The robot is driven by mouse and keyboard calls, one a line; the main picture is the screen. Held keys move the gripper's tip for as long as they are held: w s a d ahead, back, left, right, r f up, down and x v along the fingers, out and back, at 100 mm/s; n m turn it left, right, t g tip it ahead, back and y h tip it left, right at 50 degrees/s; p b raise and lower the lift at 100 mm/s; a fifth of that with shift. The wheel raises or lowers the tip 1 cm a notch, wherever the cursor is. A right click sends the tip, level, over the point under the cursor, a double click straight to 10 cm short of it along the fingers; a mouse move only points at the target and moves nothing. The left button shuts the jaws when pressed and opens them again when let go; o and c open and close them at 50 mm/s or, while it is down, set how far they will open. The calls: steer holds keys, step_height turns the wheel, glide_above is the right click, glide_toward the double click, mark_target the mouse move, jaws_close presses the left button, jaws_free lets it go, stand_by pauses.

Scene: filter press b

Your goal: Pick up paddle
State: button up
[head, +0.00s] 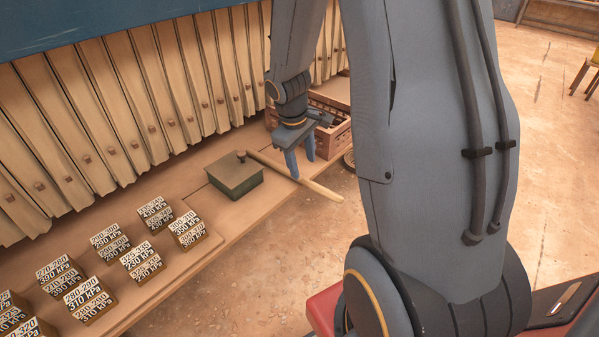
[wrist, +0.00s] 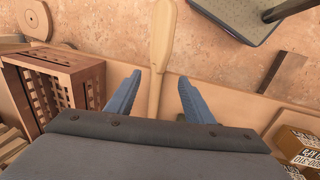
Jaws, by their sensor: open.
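The paddle (head: 310,184) is a long pale wooden stick. In the head view it lies across the bench ledge, with one end sticking out over the edge above the floor. In the wrist view the paddle (wrist: 160,45) runs up and down the picture, its wider end at the top. My gripper (head: 300,167) is open and points down over the paddle. In the wrist view the fingers of my gripper (wrist: 158,80) stand on either side of the paddle's shaft, apart from it. The paddle's lower part is hidden behind my gripper body.
A dark green box (head: 235,175) sits on the ledge beside the paddle. A wooden crate (head: 333,130) stands behind my gripper; it also shows in the wrist view (wrist: 80,80). Several labelled blocks (head: 156,214) fill the ledge at left. Filter plates (head: 130,100) line the back.

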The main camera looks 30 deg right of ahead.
mark_target(307, 179)
steer(key=shift+w+d+f, duration=0.2)
steer(key=shift+w+d, duration=0.05)
steer(key=shift+d, duration=0.15)
steer(key=shift+d+f, duration=0.15)
steer(key=shift+f, duration=0.15)
steer(key=shift+x, duration=3.55)
jaws_close()
